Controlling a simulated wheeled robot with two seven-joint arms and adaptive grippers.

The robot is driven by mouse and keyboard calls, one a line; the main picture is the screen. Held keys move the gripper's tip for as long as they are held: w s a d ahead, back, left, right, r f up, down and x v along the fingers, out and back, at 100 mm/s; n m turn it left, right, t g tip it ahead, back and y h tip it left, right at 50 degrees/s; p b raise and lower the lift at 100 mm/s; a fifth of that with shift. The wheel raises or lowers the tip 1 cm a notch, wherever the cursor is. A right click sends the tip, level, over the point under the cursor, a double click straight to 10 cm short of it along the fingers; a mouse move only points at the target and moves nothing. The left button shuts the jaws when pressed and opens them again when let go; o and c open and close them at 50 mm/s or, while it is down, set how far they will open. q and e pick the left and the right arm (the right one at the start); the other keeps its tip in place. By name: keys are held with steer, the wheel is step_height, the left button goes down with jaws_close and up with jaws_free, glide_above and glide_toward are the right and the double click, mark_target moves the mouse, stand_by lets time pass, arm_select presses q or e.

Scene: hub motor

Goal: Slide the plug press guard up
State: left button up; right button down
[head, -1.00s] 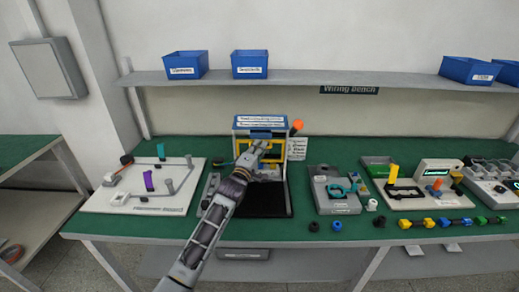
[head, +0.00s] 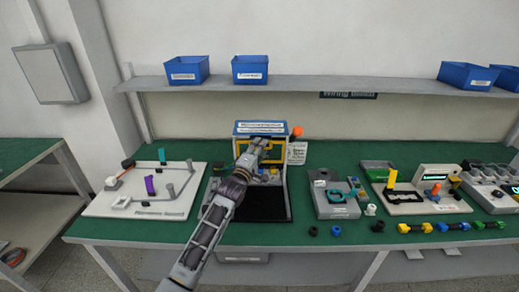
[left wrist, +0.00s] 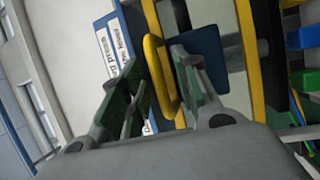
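The plug press (head: 261,127) stands at the back of the green bench, with a blue top, white labels and a yellow-edged guard at its front. My left gripper (head: 260,149) is in front of the guard and covers part of it. In the left wrist view the open fingers (left wrist: 160,88) stand on either side of a yellow handle (left wrist: 158,70). I see a gap on the left finger's side; the right finger is close to the handle, and I cannot tell if it touches. My right gripper is not in view.
A white board with pegs (head: 145,193) lies left of the press. A grey fixture (head: 334,197) and a white station (head: 425,200) stand to its right. Several loose connectors (head: 420,228) lie along the front edge. A shelf with blue bins (head: 250,69) runs above.

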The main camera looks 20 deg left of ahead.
arm_select(q)
steer(key=s+a+f, duration=0.1)
steer(key=s+f, duration=0.1)
steer(key=s, duration=0.9)
steer(key=shift+s+a, duration=0.2)
steer(key=shift+s, duration=0.15)
stand_by(0.7)
stand_by(0.5)
